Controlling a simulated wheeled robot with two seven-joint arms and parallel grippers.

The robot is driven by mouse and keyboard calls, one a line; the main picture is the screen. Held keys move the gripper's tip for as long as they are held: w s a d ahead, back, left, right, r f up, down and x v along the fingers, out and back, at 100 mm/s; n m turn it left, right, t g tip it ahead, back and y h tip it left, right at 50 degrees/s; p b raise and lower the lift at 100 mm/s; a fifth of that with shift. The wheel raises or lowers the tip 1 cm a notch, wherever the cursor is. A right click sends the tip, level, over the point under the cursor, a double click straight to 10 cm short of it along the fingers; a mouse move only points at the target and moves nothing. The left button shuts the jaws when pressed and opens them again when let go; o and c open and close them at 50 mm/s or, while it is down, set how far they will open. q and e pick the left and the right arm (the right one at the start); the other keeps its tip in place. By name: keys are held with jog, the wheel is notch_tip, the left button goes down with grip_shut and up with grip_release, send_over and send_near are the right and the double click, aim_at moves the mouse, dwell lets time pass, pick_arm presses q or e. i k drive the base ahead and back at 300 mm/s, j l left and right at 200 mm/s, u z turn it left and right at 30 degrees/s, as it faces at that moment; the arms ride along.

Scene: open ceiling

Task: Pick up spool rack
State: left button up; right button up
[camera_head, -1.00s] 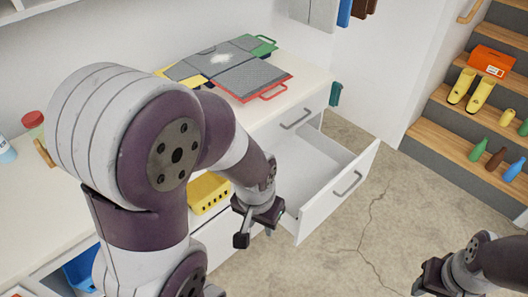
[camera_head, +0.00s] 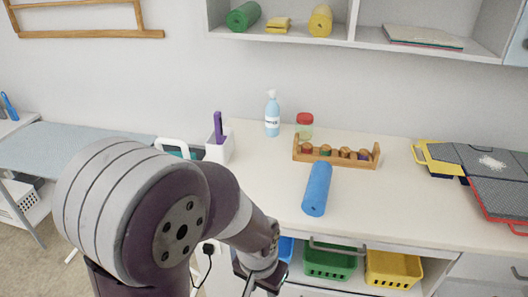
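The spool rack (camera_head: 337,158) is a low wooden holder with several dark-coloured spools in it. It stands on the white counter (camera_head: 425,210), toward the back. A rolled blue mat (camera_head: 317,188) lies just in front of it. My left gripper (camera_head: 262,285) is at the bottom edge of the view, low by the counter's front, apart from the rack and to its lower left. Its fingers look apart with nothing seen between them; the tips are partly cut off. My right gripper is not in view.
A red-lidded jar (camera_head: 304,127) stands close behind the rack's left end. A blue bottle (camera_head: 272,115) and a white holder (camera_head: 219,147) are farther left. Coloured cases (camera_head: 470,170) lie at right. Green (camera_head: 329,262) and yellow (camera_head: 393,268) baskets sit below the counter.

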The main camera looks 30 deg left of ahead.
aim_at(371, 163)
jog(key=u, duration=0.45)
jog(key=i+j+z, duration=0.2)
jog(key=i+j, duration=0.25)
jog(key=i+j+z, duration=0.2)
jog(key=i+j, duration=0.15)
jog(key=j, duration=0.3)
